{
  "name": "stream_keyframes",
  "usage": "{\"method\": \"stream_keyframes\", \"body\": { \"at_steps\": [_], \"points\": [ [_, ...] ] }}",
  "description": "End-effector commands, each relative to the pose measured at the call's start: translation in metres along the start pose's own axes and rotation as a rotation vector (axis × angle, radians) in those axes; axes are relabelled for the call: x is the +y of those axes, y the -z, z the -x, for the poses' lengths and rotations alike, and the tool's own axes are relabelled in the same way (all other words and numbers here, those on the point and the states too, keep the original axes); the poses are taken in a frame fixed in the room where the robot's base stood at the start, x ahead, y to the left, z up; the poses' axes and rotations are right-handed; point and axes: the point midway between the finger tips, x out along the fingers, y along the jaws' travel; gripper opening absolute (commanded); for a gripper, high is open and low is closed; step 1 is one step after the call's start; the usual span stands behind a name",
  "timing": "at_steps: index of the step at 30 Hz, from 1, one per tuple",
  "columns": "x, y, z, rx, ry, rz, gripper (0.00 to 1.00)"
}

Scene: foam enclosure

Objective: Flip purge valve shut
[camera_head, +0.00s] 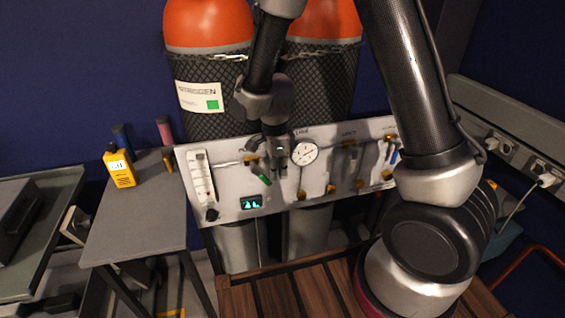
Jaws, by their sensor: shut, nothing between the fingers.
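A pale valve panel (225,177) stands in front of the gas cylinders. Near its left-middle, a small valve lever with a green grip (264,179) slants down to the right from a brass fitting. The label above this lever is partly hidden and too small to read surely, so I cannot confirm that it is the purge valve. My gripper (279,171) is shut and empty, pointing down in front of the panel, just right of the green grip. I cannot tell whether it touches the lever. Another lever with a blue grip (393,156) is at the panel's right.
A round gauge (304,152), a flow tube (202,178) and a small lit display (251,202) are on the panel. Orange-topped cylinders in netting (205,105) stand behind. A side table (143,215) with a yellow meter (119,167) is left. My arm hides part of the right side.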

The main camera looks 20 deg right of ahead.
Motion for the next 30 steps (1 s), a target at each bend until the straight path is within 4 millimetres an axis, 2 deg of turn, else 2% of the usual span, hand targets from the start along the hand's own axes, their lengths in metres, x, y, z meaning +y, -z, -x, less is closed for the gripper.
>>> {"method": "stream_keyframes", "body": {
  "at_steps": [12, 30],
  "points": [
    [0.0, -0.013, -0.022, 0.001, -0.001, 0.002, 0.0],
    [0.0, -0.023, -0.031, 0.0, 0.0, 0.001, 0.0]
  ]
}}
